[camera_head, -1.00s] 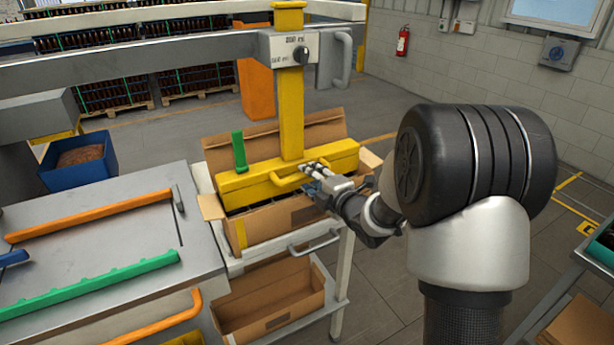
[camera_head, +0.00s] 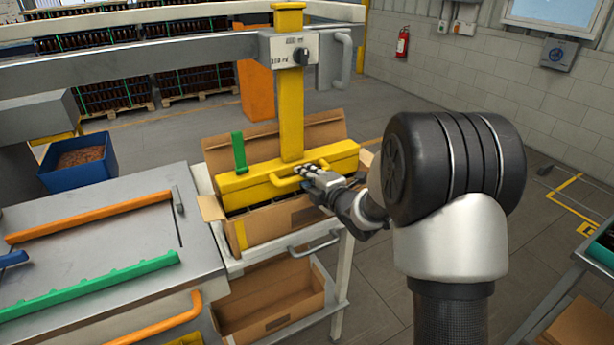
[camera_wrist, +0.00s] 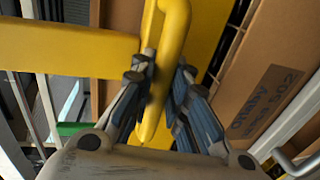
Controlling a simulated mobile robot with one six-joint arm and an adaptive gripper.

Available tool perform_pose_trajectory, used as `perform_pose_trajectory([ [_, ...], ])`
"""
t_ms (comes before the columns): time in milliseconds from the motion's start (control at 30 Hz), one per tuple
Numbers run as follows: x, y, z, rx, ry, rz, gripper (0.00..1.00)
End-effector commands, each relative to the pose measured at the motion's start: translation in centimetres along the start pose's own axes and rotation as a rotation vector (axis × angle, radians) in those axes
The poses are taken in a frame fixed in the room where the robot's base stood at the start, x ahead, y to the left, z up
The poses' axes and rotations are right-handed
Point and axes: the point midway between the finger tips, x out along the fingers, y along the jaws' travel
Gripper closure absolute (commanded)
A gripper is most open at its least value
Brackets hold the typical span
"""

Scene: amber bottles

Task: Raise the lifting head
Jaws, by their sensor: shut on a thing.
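The yellow lifting head (camera_head: 250,183) sits low in the open top of a cardboard box (camera_head: 268,220), at the foot of a yellow vertical post (camera_head: 291,110). A yellow bar handle (camera_head: 285,182) stands out from its front. My gripper (camera_head: 312,172) is at the right end of this handle. In the wrist view my gripper (camera_wrist: 158,85) has its fingers on both sides of the yellow handle (camera_wrist: 155,100), shut on it. Whatever is inside the box under the head is mostly hidden.
A grey overhead beam (camera_head: 170,63) carries a selector knob box (camera_head: 290,50) and a grey side handle (camera_head: 342,58). The box rests on a white-framed stand (camera_head: 345,265), with an empty carton (camera_head: 270,300) below. A metal table (camera_head: 80,250) with orange and green bars is at left.

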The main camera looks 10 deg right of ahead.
Motion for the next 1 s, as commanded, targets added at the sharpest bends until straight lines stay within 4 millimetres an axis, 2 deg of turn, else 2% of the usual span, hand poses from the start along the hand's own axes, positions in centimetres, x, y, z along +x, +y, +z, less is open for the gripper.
perform_pose_trajectory([
  [133, 0.0, 0.0, 0.0, 0.000, 0.000, 0.000, 1.00],
  [667, -0.1, 0.3, 0.0, -0.001, 0.000, 0.000, 1.00],
  [833, -0.5, 2.5, 0.0, -0.003, 0.000, 0.004, 1.00],
  [1000, -1.4, 6.7, 0.0, -0.004, 0.000, 0.007, 1.00],
])
